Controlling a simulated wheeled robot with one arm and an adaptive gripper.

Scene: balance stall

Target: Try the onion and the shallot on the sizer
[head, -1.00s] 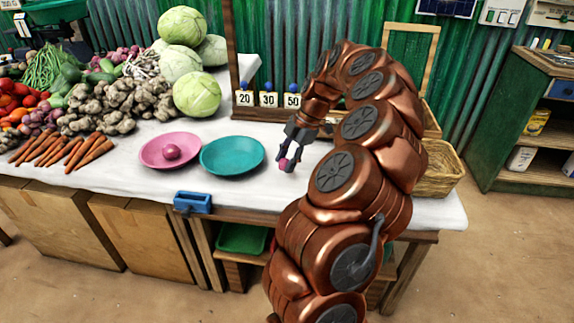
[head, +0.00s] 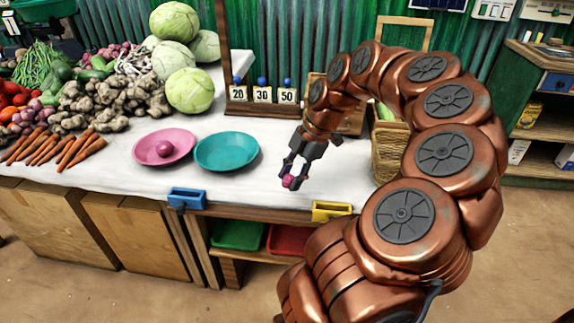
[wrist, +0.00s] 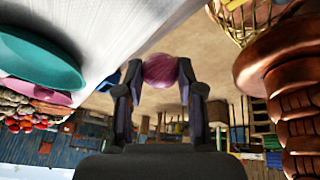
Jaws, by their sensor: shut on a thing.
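My gripper (head: 291,174) is shut on a small round purple bulb (head: 289,182) and holds it above the front part of the white-covered table, right of the teal plate. In the wrist view the bulb (wrist: 160,71) has a streaked skin and sits between both fingertips. Another purple-pink bulb (head: 165,148) lies in the pink plate (head: 186,146). I cannot tell which bulb is the onion and which the shallot. A wooden stand (head: 246,106) at the back carries cards marked 20, 30 and 50 with blue knobs above; I cannot tell whether it is the sizer.
The teal plate (head: 250,152) looks empty. A blue holder (head: 187,198) and a yellow holder (head: 331,211) are on the table's front edge. A wicker basket (head: 390,160) is at the right. Carrots (head: 85,150) and cabbages (head: 188,90) lie left. The cloth around my gripper is clear.

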